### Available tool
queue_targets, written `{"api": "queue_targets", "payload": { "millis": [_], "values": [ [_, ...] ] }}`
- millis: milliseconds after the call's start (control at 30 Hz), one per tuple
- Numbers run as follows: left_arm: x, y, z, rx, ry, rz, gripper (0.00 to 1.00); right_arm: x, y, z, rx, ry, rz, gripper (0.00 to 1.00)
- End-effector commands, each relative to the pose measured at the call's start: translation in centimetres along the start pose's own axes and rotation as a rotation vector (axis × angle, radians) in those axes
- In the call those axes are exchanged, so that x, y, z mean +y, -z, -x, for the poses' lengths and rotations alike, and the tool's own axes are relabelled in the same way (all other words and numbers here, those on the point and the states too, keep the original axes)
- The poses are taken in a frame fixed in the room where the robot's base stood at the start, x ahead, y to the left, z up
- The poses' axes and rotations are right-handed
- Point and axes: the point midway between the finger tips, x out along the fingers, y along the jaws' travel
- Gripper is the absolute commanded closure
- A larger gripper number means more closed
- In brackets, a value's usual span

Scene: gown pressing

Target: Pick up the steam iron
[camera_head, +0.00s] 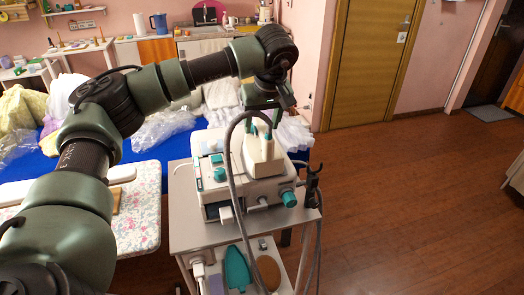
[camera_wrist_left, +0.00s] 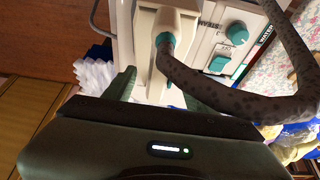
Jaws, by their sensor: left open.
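The steam iron (camera_head: 263,152) is white with teal parts and stands on top of the white steam station (camera_head: 240,180). In the left wrist view the iron (camera_wrist_left: 168,22) is straight ahead, with a thick grey hose leaving its teal collar. My left gripper (camera_head: 264,124) is just above and at the iron's upper part, pointing down. It is open, with its fingers (camera_wrist_left: 158,92) on either side of the iron's near end. The hose hides part of one finger, and I cannot tell whether either touches the iron. My right gripper is not in view.
The station sits on a grey trolley (camera_head: 190,236) with a teal sole-shaped piece (camera_head: 236,268) below. A dark holder (camera_head: 313,180) stands at its right edge. A floral ironing board (camera_head: 138,222) is left. Plastic-wrapped garments lie on a blue surface behind. Floor to the right is clear.

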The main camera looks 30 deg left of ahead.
Motion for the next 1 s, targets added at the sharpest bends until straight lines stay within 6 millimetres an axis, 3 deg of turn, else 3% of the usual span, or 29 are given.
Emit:
{"api": "queue_targets", "payload": {
  "millis": [100, 167, 400, 633, 667, 800, 867, 1000],
  "values": [
    [-0.2, 0.5, -1.2, -0.003, 0.003, 0.002, 0.44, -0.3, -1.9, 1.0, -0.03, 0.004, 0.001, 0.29],
    [-0.4, 0.7, -2.0, -0.004, 0.004, 0.001, 0.44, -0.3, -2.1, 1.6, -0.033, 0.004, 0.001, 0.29],
    [-0.4, 0.9, -5.1, -0.002, 0.0, 0.0, 0.44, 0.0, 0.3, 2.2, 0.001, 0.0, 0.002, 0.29],
    [-0.4, 0.8, -5.4, -0.002, -0.001, 0.001, 0.44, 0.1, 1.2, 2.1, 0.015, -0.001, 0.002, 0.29],
    [-0.4, 0.8, -5.4, -0.002, -0.001, 0.001, 0.46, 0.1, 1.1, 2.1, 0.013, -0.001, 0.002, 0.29],
    [-0.4, 0.8, -5.4, -0.002, -0.001, 0.001, 0.85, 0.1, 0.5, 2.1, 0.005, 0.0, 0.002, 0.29],
    [-0.4, 0.8, -5.4, -0.002, -0.001, 0.001, 1.0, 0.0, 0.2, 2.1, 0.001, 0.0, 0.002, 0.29],
    [-0.4, 0.8, -5.3, -0.002, -0.001, 0.001, 1.0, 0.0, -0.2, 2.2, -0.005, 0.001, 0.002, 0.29]
  ]
}}
